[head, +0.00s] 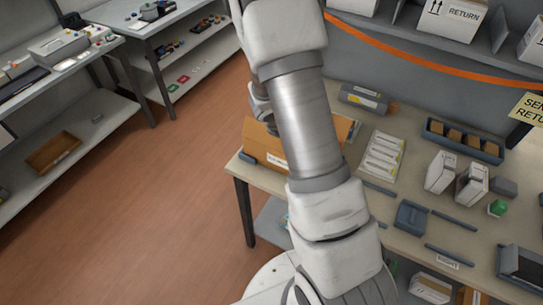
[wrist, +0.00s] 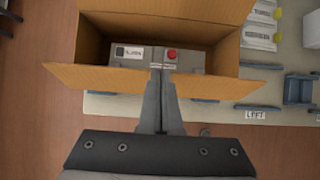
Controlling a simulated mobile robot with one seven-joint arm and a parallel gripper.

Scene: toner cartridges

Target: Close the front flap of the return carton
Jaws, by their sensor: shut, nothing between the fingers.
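The return carton (head: 262,142) is brown cardboard and stands at the left end of the table, partly hidden behind my arm in the head view. In the wrist view its top is open, and its front flap (wrist: 95,77) is folded outward along the near side. The head view hides the gripper behind my arm.
An orange band (head: 430,62) crosses behind. Floor is clear at left.

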